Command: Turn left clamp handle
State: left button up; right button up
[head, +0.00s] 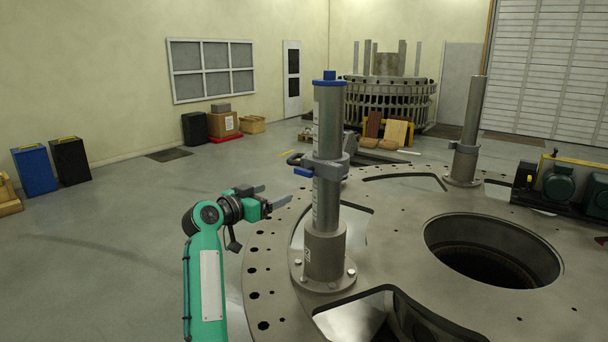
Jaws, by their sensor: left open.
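The left clamp (328,168) is a grey collar around an upright metal post (324,225) that stands bolted on the turret plate. Its blue handle (303,172) sticks out to the left of the post. My left gripper (268,196), on a green arm, is open and empty. It is to the left of the post and a little lower than the handle in the picture, with its fingers pointing right, apart from the handle. My right gripper is not in view.
The turret plate (400,220) has a large round hole (490,252) and several cutouts. A second post (468,135) stands farther back at right, near green motors (560,185). Boxes and bins stand along the left wall. The floor at left is clear.

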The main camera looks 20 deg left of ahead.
aim_at(301, 171)
pick_arm(q)
jog(key=shift+t, duration=0.3)
jog(key=r+p+x, duration=0.1)
jog(key=x, duration=0.3)
jog(key=r+p+x, duration=0.1)
jog(key=p+x, duration=0.1)
jog(key=x, duration=0.2)
jog(key=p+x, duration=0.2)
jog(key=x, duration=0.3)
jog(key=shift+a+r, duration=0.15)
jog(key=shift+r, duration=0.25)
jog(key=shift+w+d+f, duration=0.1)
jog(key=shift+w+d, duration=0.15)
jog(key=shift+w, duration=0.35)
jog(key=c, duration=1)
